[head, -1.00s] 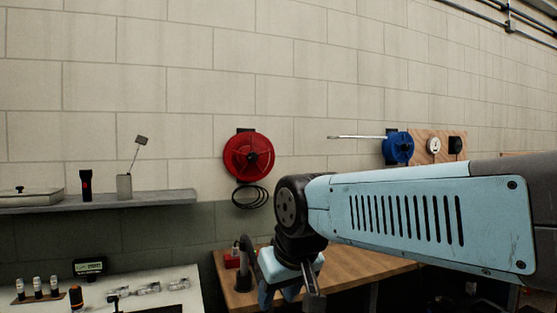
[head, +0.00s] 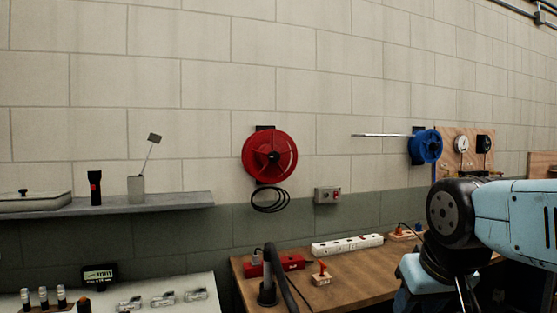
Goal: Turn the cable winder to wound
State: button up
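A red reel (head: 269,156), which looks like the cable winder, is mounted on the block wall near the middle of the head view. Loops of black cable (head: 270,200) hang just under it. A blue reel (head: 427,147) with a pale rod sticking out to the left is mounted further right. My gripper (head: 440,301) is at the lower right, below and well to the right of the red reel and apart from it. The bottom edge of the picture cuts it off, so its fingertips are hidden.
A wooden bench (head: 345,285) carries a white power strip (head: 347,244), a red box and a black curved pipe. A small grey switch box (head: 328,195) is right of the cable. The wall around the red reel is clear.

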aim_at(273, 157)
jog(key=z, duration=0.4)
jog(key=i, duration=1.05)
jog(key=u, duration=0.45)
